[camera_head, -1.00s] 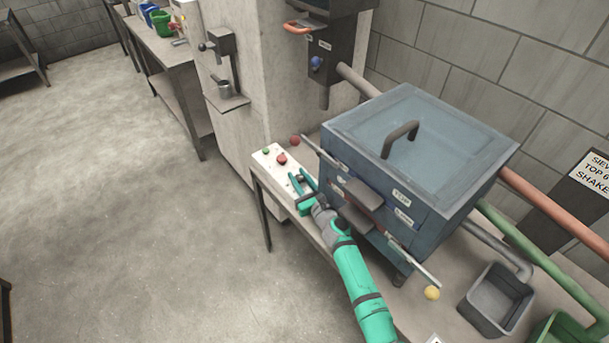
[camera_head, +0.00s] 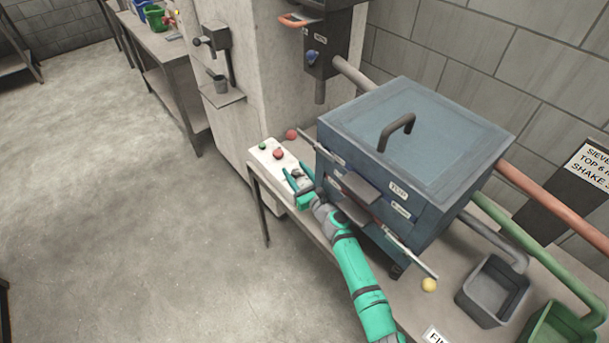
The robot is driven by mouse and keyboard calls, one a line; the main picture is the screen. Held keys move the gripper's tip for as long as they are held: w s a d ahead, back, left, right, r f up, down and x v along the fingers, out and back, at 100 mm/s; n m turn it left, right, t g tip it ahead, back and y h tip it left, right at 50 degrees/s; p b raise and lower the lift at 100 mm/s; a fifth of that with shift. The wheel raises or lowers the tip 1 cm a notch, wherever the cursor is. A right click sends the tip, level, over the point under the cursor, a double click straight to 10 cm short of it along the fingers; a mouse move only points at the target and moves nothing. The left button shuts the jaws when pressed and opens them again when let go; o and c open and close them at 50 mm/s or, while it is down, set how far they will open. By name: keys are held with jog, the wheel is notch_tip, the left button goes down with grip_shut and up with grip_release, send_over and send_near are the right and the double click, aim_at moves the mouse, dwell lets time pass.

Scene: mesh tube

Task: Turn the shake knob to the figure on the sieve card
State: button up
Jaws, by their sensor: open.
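The sieve card (camera_head: 592,172) is on the wall at the right edge, cut off by the frame; "SIEVE", "TOP 6" and "SHAKE" are legible, the shake figure is not clear. A white control panel (camera_head: 262,158) with a green button (camera_head: 262,146) and a red button (camera_head: 278,154) lies left of the blue sieve box (camera_head: 420,130). My teal gripper (camera_head: 296,175) is open over the panel's near right end. Something pale grey shows between its fingers; I cannot tell whether it is the shake knob, or whether the fingers touch it.
The sieve box stands close right of my gripper, with protruding ledges (camera_head: 360,188) and rods ending in a red ball (camera_head: 291,134) and a yellow ball (camera_head: 429,285). Grey (camera_head: 494,290) and green (camera_head: 562,328) bins stand at the right. The floor at left is clear.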

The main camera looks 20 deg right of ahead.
jog(key=shift+s, duration=0.2)
jog(key=shift+s+d, duration=0.15)
jog(key=shift+s, duration=0.15)
jog(key=shift+s+d, duration=0.3)
jog(key=shift+s, duration=1.3)
jog(key=shift+s+d, duration=0.25)
jog(key=shift+s, duration=1.3)
jog(key=shift+s+d, duration=0.3)
jog(key=shift+s, duration=1.3)
jog(key=shift+a, duration=0.1)
